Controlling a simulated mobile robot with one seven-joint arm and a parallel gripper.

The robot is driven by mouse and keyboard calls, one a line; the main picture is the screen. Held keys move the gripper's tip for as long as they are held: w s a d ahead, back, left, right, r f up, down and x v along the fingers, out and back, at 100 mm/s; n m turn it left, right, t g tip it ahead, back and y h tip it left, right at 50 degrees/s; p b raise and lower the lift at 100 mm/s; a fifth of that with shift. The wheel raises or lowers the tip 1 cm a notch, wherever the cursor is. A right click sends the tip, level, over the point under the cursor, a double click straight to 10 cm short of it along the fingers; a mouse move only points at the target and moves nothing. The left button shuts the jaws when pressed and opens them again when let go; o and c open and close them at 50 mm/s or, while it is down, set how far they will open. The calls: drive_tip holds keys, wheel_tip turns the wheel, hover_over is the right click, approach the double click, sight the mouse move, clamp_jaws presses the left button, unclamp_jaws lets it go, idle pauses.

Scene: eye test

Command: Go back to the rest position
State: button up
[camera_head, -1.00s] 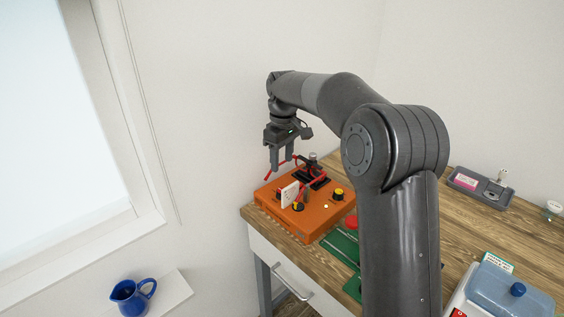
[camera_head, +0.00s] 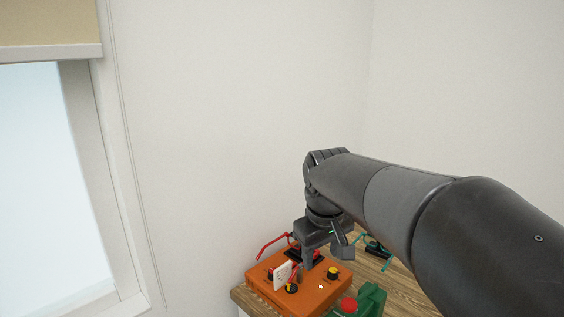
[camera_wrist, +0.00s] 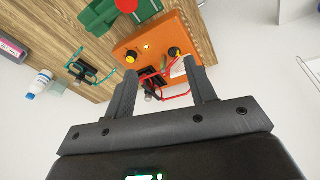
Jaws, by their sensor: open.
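The frame warmer appears to be the orange box (camera_head: 312,296), also in the wrist view (camera_wrist: 150,40). Black-and-yellow dials sit on its top: one at the right (camera_head: 333,272), one at the front (camera_head: 291,288); two show in the wrist view (camera_wrist: 131,57). I cannot read their settings or tell which is the heat dial. A white card (camera_head: 282,274) stands between dials. Red glasses (camera_head: 272,245) lie over a black part at the box's back. My gripper (camera_wrist: 162,88) is open and empty, its fingers pointing down above the back of the box. In the head view my arm hides part of it.
A green object (camera_head: 372,298) with a red knob (camera_head: 347,305) stands right of the box. The wall is close behind; the counter's left edge is near the box.

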drive_tip(key=s+d+f+m+t, duration=0.1)
drive_tip(key=s+d+f+m, duration=0.1)
drive_tip(key=s, duration=0.7)
drive_tip(key=s+d+f+m+t, duration=0.1)
drive_tip(key=s+d+f+m, duration=0.2)
drive_tip(key=s, duration=0.6)
drive_tip(key=shift+s+d+m+t, duration=0.2)
drive_tip(key=shift+d+m+t, duration=0.15)
drive_tip(key=shift+d, duration=0.6)
